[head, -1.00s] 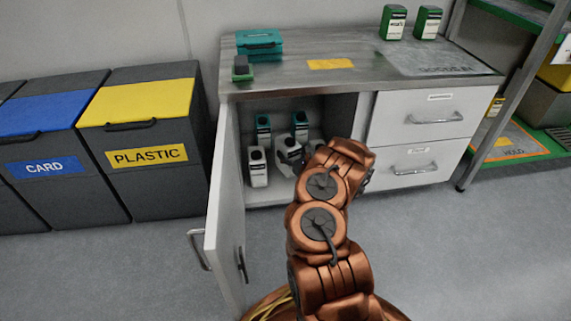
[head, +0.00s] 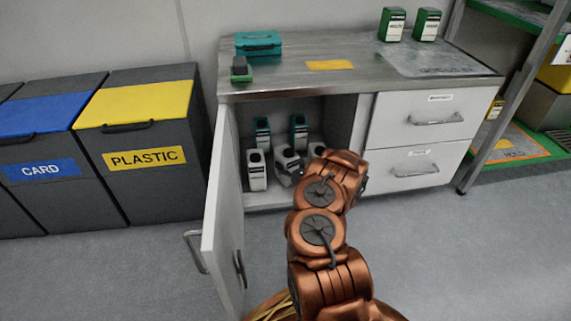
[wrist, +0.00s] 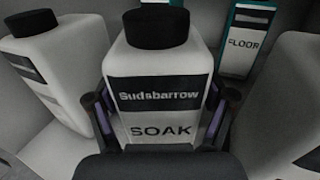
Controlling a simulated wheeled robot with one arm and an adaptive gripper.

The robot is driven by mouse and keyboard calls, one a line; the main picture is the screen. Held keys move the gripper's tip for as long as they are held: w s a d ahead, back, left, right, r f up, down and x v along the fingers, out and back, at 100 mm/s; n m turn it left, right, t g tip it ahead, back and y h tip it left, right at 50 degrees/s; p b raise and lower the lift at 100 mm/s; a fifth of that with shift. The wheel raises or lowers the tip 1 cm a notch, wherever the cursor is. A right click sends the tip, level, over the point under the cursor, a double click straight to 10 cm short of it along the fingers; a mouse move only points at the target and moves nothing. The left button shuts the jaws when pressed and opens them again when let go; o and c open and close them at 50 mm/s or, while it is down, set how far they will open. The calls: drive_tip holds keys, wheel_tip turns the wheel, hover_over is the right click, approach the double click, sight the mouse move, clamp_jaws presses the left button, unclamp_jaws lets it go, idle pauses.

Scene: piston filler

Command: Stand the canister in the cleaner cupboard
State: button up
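A white canister with a black cap, labelled Sudsbarrow SOAK (wrist: 158,75), fills the middle of the wrist view. My gripper (wrist: 160,118) has a finger on each side of it and appears closed on it. In the head view the canister (head: 285,168) is inside the open cleaner cupboard (head: 340,112), between other containers, and looks tilted. My arm hides part of it, and I cannot tell if its base touches the cupboard floor. My fingers are hidden in the head view.
White canisters stand to the left (wrist: 60,75) and right (wrist: 290,110), close to my fingers. Teal containers, one labelled FLOOR (wrist: 240,45), stand behind. The cupboard door (head: 224,210) is open at the left. Drawers (head: 420,140) are at the right.

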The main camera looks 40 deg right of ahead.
idle(0.3)
drive_tip(key=shift+s+r, duration=0.15)
drive_tip(key=s+p, duration=0.5)
drive_tip(key=s, duration=0.6)
drive_tip(key=shift+s+a, duration=0.35)
drive_tip(key=shift+a, duration=0.05)
